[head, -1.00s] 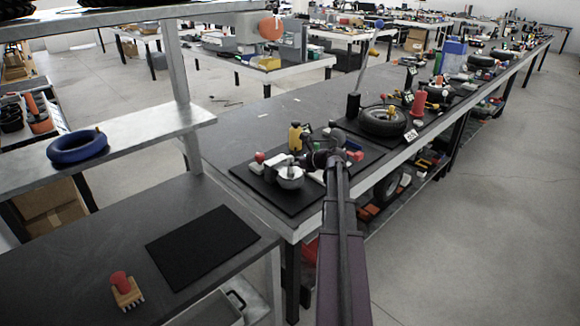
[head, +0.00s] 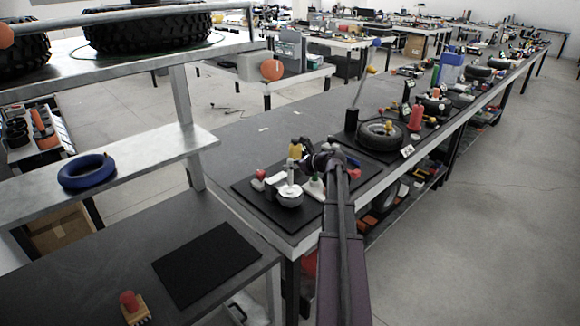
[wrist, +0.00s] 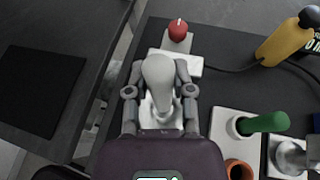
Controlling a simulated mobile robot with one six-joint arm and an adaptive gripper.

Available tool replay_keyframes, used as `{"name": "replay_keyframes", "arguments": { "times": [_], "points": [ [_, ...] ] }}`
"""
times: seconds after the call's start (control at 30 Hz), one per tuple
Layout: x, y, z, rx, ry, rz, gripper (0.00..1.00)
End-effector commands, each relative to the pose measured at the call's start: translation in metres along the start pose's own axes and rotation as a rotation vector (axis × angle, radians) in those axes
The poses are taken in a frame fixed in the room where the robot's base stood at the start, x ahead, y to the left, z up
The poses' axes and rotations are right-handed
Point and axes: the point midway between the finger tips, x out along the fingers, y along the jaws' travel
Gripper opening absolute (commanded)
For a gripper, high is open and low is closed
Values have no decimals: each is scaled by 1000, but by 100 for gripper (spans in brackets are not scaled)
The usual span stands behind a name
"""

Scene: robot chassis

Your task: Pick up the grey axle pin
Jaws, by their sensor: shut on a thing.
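The grey axle pin (wrist: 157,72) is a light grey piece, broad at its far end and narrower near the jaws. My gripper (wrist: 160,94) is shut on it, one finger on each side, in the wrist view. In the head view, my gripper (head: 303,166) is over the near part of the bench. A light grey upright piece (head: 290,175), which looks like the pin, shows beside it above a rounded silver part (head: 290,198). I cannot tell whether the pin's lower end touches anything. The fingers hide part of it.
A tyre (head: 381,136) lies farther along the bench.

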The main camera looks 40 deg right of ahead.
Motion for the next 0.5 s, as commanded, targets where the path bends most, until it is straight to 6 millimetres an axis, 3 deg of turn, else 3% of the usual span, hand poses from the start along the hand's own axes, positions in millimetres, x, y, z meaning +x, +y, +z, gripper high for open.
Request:
{"name": "replay_keyframes", "arguments": {
  "times": [0.2, 0.5],
  "points": [
    [-8, 0, 19, 0, 0, 0, 0],
    [-10, 0, 26, 0, 0, 0, 0]
  ]
}}
